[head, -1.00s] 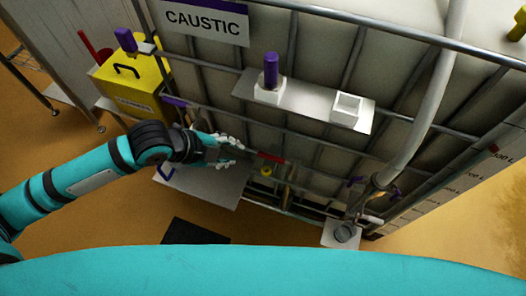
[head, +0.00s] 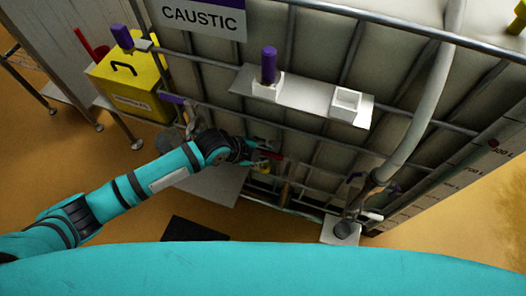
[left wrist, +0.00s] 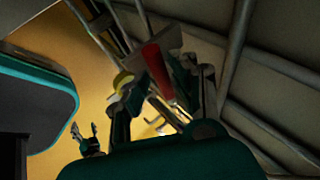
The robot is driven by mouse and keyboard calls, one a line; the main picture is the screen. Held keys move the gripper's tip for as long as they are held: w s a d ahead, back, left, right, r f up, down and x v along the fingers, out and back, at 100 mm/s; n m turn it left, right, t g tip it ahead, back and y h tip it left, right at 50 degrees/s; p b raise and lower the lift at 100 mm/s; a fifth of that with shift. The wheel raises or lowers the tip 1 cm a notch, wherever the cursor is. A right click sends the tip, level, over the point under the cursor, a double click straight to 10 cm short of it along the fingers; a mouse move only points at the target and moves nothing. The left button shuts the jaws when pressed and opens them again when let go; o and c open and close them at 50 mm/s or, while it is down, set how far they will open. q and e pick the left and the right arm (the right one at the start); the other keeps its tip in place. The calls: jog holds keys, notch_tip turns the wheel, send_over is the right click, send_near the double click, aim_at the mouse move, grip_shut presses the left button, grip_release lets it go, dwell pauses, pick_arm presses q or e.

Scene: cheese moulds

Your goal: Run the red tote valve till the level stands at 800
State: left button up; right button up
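The red valve handle (head: 277,155) is low on the front of the caged tote (head: 330,60), above a small yellow part (head: 263,169). In the left wrist view the red handle (left wrist: 157,75) lies between the fingers of my left gripper (left wrist: 163,90), which stand apart. In the head view my left gripper (head: 268,155) is at the handle; whether it touches cannot be told. A level scale (head: 470,172) runs along the tote's right side, with a red mark (head: 493,143) near its upper figures. My right gripper (left wrist: 85,138) shows small in the left wrist view, fingers spread.
A white shelf (head: 310,98) with a purple-topped holder and an empty white cup juts from the cage. A yellow box (head: 135,85) stands left. A grey hose (head: 420,120) runs down to the right, near a small white stand (head: 336,232).

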jog(key=shift+s, duration=0.2)
pick_arm(q)
grip_shut()
